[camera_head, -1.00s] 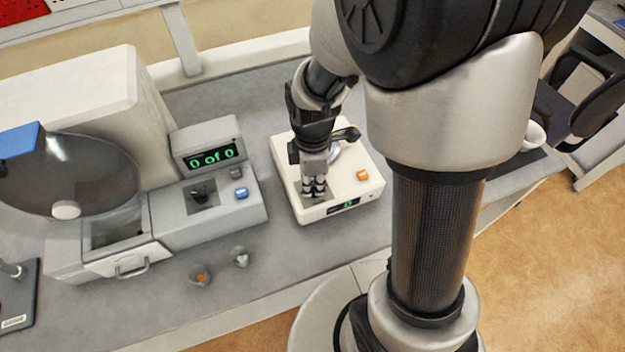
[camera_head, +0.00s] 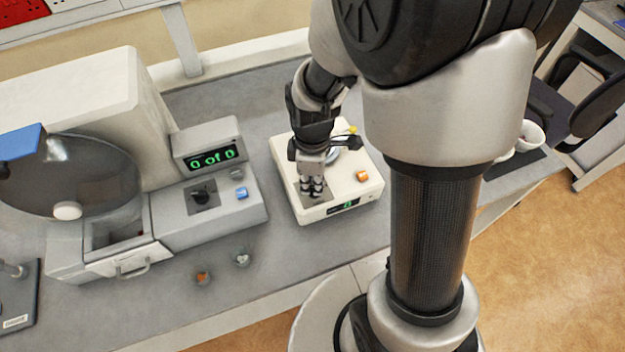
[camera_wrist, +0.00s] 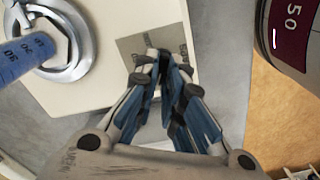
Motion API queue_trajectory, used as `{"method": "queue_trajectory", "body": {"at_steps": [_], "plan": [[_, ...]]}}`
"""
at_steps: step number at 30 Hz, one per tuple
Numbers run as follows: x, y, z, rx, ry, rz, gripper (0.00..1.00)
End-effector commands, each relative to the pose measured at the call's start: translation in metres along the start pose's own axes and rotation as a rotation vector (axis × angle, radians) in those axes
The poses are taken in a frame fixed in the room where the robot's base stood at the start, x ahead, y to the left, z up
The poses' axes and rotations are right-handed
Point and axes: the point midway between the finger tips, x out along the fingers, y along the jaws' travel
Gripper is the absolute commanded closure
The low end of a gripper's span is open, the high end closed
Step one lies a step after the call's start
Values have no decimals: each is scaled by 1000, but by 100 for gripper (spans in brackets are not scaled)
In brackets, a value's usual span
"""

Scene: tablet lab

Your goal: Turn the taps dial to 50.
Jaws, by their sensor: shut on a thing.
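The cream tapping device (camera_head: 290,155) stands on the bench in the head view, with a small green display (camera_head: 344,206) on its front; its digits are too small to read surely. My gripper (camera_head: 312,192) points down at a grey plate on the device's top, left of the orange button (camera_head: 362,176). In the wrist view my gripper (camera_wrist: 163,60) has its fingertips close together over the grey plate (camera_wrist: 140,42). It is shut on the taps dial, which the fingers hide. The dial's pointer and scale are not readable.
A blue-marked cylinder (camera_wrist: 22,58) stands in a metal ring (camera_wrist: 78,62) close beside the fingers. A grey counting machine (camera_head: 245,215) reading "0 of 0" stands left of the device. Two small cups sit in front of it. White cups (camera_head: 532,134) are at the right.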

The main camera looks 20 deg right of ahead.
Motion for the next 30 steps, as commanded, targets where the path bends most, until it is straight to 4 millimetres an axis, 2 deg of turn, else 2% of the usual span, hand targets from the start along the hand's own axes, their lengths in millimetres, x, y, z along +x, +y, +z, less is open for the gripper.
{"method": "queue_trajectory", "body": {"at_steps": [30], "plan": [[-1,4,2,963,0,0,100]]}}
